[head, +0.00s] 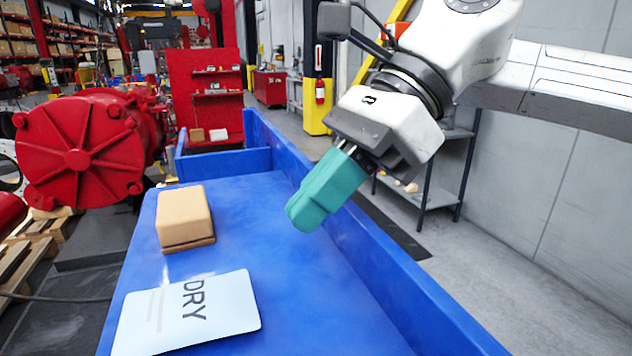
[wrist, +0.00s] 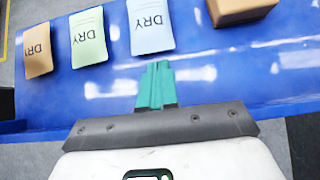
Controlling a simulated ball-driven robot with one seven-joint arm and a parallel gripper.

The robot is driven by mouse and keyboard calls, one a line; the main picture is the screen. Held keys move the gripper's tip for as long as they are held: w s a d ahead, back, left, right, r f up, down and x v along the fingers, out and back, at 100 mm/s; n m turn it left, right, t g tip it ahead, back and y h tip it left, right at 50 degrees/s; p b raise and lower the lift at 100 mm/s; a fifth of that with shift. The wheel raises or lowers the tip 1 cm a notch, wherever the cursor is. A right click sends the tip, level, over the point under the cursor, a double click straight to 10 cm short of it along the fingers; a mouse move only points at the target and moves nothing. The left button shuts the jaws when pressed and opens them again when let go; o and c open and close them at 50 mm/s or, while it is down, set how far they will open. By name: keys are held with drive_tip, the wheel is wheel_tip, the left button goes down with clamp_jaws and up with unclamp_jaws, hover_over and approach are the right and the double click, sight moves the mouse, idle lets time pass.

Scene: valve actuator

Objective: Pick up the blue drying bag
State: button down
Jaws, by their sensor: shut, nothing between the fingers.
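The pale blue drying bag (head: 190,310), printed "DRY", lies flat on the blue table surface at the lower left of the head view. In the wrist view the blue drying bag (wrist: 151,27) lies at the top, beyond my fingertips. My gripper (head: 304,214) has teal fingers and is up and to the right of the bag in the head view, apart from it. In the wrist view my gripper (wrist: 157,70) shows its fingers together with nothing between them.
A cardboard box (head: 184,216) sits close to the blue bag. A green bag (wrist: 88,38) and an orange bag (wrist: 38,50) lie beside it in the wrist view. The blue table (head: 290,270) has a raised right wall (head: 400,275). Its middle is clear.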

sight(179, 290)
drive_tip(key=p+x, duration=0.1)
drive_tip(key=x, duration=0.5)
drive_tip(key=shift+s+a+f, duration=0.1)
drive_tip(key=shift+a+f, duration=0.15)
drive_tip(key=shift+a, duration=0.05)
drive_tip(key=a+b, duration=0.1)
drive_tip(key=s+a, duration=0.1)
drive_tip(key=a, duration=0.1)
drive_tip(key=a+b, duration=0.1)
drive_tip(key=a, duration=0.1)
drive_tip(key=shift+s+a+f+b, duration=0.1)
drive_tip(key=shift+s+a+b, duration=0.1)
drive_tip(key=shift+s+b, duration=0.1)
drive_tip(key=shift+a, duration=0.1)
